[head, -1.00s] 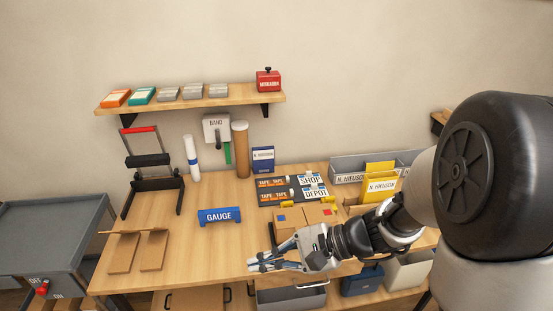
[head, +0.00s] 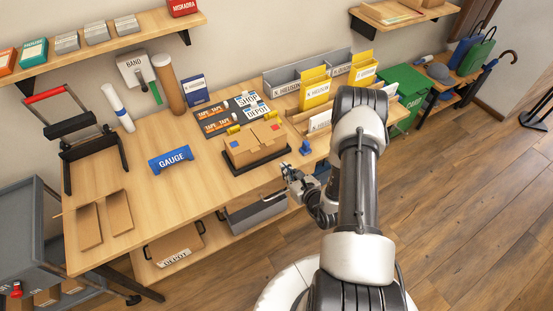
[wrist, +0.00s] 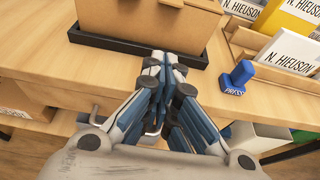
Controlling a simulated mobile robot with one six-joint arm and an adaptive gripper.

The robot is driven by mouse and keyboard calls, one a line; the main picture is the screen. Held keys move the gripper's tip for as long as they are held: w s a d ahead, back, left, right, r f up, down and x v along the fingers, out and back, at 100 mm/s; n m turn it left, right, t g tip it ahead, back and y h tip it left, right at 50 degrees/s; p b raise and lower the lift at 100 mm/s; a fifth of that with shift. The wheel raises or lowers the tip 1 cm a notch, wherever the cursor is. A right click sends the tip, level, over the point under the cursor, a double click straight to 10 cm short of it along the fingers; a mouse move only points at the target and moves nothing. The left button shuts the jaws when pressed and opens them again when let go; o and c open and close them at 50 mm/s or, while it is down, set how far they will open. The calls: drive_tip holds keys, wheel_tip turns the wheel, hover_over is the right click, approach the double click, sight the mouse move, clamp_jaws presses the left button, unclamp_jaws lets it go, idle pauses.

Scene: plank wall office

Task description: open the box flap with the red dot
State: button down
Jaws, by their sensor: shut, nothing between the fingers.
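A brown cardboard box (head: 262,151) stands in a shallow black tray (head: 236,169) near the front edge of the workbench. Its top flaps look down; a blue mark shows on the left flap (head: 236,146) and a red dot (head: 275,127) on the right flap. My gripper (head: 286,168) is in front of the box, at the bench edge and apart from it. In the wrist view my gripper (wrist: 160,62) is shut and empty, its tips just before the black tray (wrist: 105,41).
A blue PRESS stamp (head: 305,148) stands right of my gripper. A file holder with yellow folders (head: 316,91) is behind it. A tape board (head: 226,115) lies behind the box and a blue GAUGE block (head: 171,160) to its left. The bench's front middle is clear.

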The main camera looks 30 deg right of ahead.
drive_tip(key=b+x, duration=0.2)
drive_tip(key=x, duration=0.6)
drive_tip(key=shift+w+a+f, duration=0.15)
drive_tip(key=shift+w, duration=0.1)
drive_tip(key=r, duration=0.3)
drive_tip(key=shift+w, duration=0.35)
drive_tip(key=shift+r, duration=0.45)
drive_tip(key=shift+d+r, duration=0.15)
drive_tip(key=shift+d, duration=0.05)
